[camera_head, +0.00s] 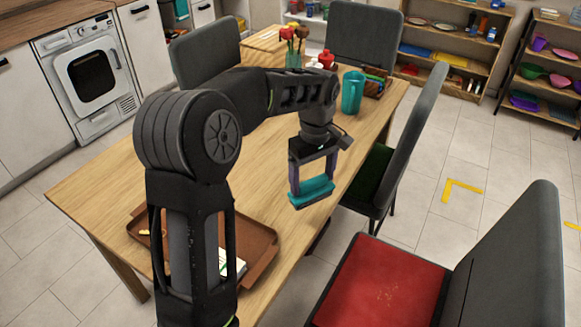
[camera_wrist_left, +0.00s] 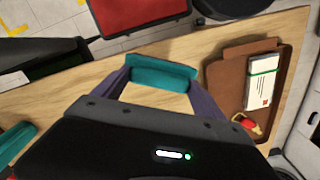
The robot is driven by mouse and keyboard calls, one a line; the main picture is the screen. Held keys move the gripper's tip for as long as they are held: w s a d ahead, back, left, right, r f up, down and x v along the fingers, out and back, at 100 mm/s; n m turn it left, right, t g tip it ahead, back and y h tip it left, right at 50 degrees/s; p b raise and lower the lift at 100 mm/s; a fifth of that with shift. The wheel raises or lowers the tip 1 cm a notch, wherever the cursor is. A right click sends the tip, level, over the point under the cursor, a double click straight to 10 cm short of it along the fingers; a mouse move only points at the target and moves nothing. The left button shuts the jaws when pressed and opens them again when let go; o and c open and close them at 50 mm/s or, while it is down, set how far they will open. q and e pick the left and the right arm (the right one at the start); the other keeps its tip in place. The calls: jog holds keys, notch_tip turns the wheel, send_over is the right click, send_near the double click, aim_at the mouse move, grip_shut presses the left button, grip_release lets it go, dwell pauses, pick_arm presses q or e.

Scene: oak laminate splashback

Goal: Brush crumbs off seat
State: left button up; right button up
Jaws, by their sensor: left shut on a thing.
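My left gripper (camera_head: 313,178) is shut on a teal brush (camera_head: 311,194) and holds it over the table's right side. In the left wrist view the brush (camera_wrist_left: 150,74) lies crosswise between the fingers; its bristles cannot be made out. A chair with a red seat (camera_head: 375,275) stands at the lower right, apart from the brush. Small pale specks, perhaps crumbs, show faintly on its right part. The red seat also shows at the top of the left wrist view (camera_wrist_left: 135,12). My right gripper is not in view.
The wooden table (camera_head: 110,190) carries a brown tray (camera_head: 262,235), partly behind my arm, and a teal jug (camera_head: 351,92) at the back. A green-seated chair (camera_head: 368,175) stands at the table's right side. The red seat's dark backrest (camera_head: 515,265) rises on its right.

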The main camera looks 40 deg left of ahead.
pick_arm(q)
jog(key=w+d+f+m, duration=0.1)
jog(key=d+f+m, duration=0.1)
jog(key=d+m, duration=0.4)
jog(key=w+d+f+m, duration=0.1)
jog(key=d+f+m, duration=0.1)
jog(key=d+m, duration=0.5)
jog(key=shift+d+f+m, duration=0.3)
jog(key=shift+d+f, duration=0.1)
jog(key=shift+d, duration=0.2)
jog(key=shift+s, duration=0.1)
